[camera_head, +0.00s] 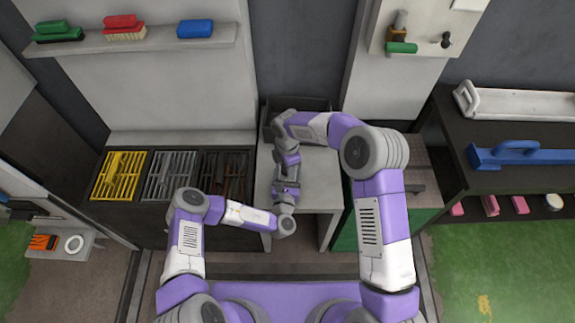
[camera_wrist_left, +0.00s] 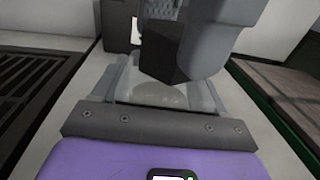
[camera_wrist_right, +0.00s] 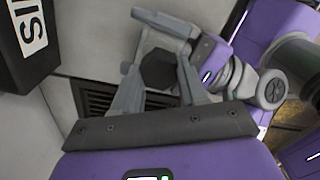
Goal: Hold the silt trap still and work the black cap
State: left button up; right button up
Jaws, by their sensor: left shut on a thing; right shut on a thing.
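The black cap (camera_wrist_right: 160,70) is a dark, many-sided piece between the fingers of my right gripper (camera_wrist_right: 158,78), which is shut on it. In the left wrist view the dark cap (camera_wrist_left: 164,60) shows above a pale, translucent part of the silt trap (camera_wrist_left: 160,94). My left gripper (camera_wrist_left: 165,92) is shut on that pale part. In the head view my right gripper (camera_head: 290,160) comes from the back and my left gripper (camera_head: 287,184) from the front, meeting over the light bench. The arms hide the trap there, and whether the cap is loose cannot be told.
A dark bin (camera_head: 310,104) stands behind the grippers; a black box with white lettering (camera_wrist_right: 28,38) is close to my right wrist. Yellow, grey and dark grates (camera_head: 118,176) lie left of the light bench (camera_head: 322,185). The bench's right part is clear.

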jog(key=o, duration=1.2)
jog(key=shift+o, duration=0.3)
jog(key=shift+r, duration=0.1)
jog(key=shift+r, duration=1.9)
